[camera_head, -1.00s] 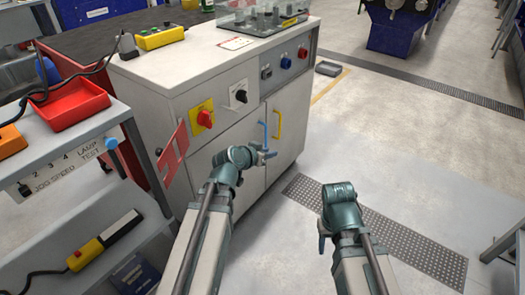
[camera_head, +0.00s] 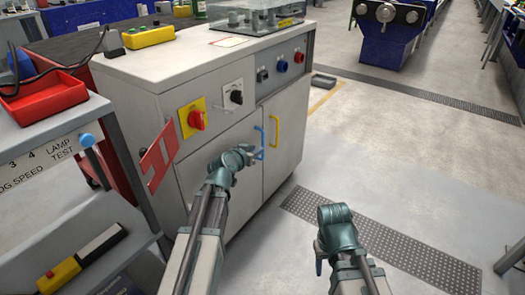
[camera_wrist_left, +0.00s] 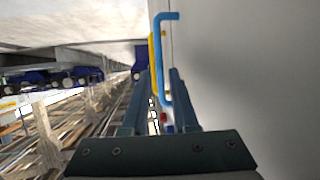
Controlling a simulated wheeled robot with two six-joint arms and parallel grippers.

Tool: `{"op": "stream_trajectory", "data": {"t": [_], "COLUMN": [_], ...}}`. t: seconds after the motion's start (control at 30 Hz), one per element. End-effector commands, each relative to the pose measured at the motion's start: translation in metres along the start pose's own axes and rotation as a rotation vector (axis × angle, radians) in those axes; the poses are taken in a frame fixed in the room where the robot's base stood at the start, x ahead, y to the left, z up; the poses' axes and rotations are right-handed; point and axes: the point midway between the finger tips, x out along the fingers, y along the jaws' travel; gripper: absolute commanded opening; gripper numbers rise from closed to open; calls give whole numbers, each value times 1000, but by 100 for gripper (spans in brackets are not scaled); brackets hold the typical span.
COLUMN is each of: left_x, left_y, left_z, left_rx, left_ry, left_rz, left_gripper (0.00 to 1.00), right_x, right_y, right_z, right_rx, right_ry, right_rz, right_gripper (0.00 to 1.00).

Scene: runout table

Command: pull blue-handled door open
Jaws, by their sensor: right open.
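The blue handle (camera_head: 261,139) is an upright bar on the left door (camera_head: 243,180) of the white cabinet. This door looks shut. My left gripper (camera_head: 256,155) is at the handle's lower part. In the left wrist view the blue handle (camera_wrist_left: 164,60) stands between the two spread fingers of my left gripper (camera_wrist_left: 160,100), with a gap visible beside it. The door face is close on the right there. My right gripper (camera_head: 321,256) hangs over the floor to the right, away from the cabinet, open and partly hidden by its own wrist.
A yellow handle (camera_head: 275,131) is on the neighbouring right door. A grey shelf unit (camera_head: 60,134) stands at left. Floor right of the cabinet is open.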

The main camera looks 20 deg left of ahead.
Motion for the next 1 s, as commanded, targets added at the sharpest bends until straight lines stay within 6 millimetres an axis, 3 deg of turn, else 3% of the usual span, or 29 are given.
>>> {"op": "stream_trajectory", "data": {"t": [0.03,0.1,0.3,0.5,0.83,1.0], "left_x": [16,29,56,68,70,69], "left_y": [-1,-1,-1,0,0,0], "left_z": [2,2,1,0,0,0], "left_rx": [2,2,2,0,0,0], "left_ry": [0,0,-1,0,0,0], "left_rz": [0,0,0,0,-1,-1], "left_gripper": [27,27,27,27,27,0], "right_x": [8,13,23,26,26,26], "right_y": [-1,-1,-2,-3,-3,-3], "right_z": [0,-1,-2,-2,-2,-2], "right_rx": [0,0,0,0,0,0], "right_ry": [0,1,2,2,2,2], "right_rz": [0,0,0,0,0,0], "right_gripper": [50,50,50,50,50,50]}}
